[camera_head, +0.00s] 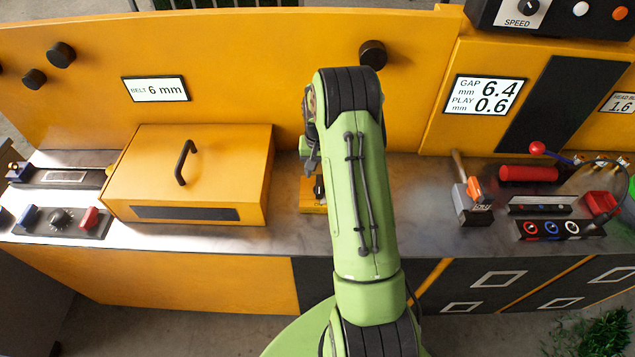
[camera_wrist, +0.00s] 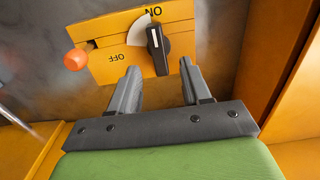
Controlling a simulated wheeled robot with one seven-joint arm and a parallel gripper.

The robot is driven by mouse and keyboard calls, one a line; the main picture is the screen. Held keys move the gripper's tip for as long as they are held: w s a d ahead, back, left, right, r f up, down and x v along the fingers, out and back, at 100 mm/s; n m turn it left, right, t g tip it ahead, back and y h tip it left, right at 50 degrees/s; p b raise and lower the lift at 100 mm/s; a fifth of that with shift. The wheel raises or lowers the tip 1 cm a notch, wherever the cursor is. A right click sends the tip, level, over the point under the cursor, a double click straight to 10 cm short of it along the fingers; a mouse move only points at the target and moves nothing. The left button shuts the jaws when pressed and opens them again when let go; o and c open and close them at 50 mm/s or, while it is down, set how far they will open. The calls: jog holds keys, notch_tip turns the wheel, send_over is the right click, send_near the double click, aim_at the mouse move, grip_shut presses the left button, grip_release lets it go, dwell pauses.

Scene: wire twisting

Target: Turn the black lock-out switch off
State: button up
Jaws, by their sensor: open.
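The black lock-out switch (camera_wrist: 158,48) is a rotary knob with a white line, on a yellow box (camera_wrist: 108,68) marked ON and OFF. In the wrist view its white-lined end is up by the ON mark, and the OFF mark is to the lower left. My gripper (camera_wrist: 160,78) is open, its two grey fingers pointing toward the switch. The knob's lower end shows between the fingertips; I cannot tell whether they touch it. In the head view the yellow box (camera_head: 312,208) is mostly hidden behind my green arm, and the gripper is hardly visible there.
An orange ball-shaped knob (camera_wrist: 76,60) sticks out at the box's left side. In the head view a large yellow cover with a black handle (camera_head: 184,162) stands left of my arm. A grey tool with an orange part (camera_head: 472,198) stands to the right.

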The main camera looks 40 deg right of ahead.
aim_at(319, 184)
notch_tip(319, 184, down, 6)
jog(key=shift+r, duration=0.15)
grip_shut()
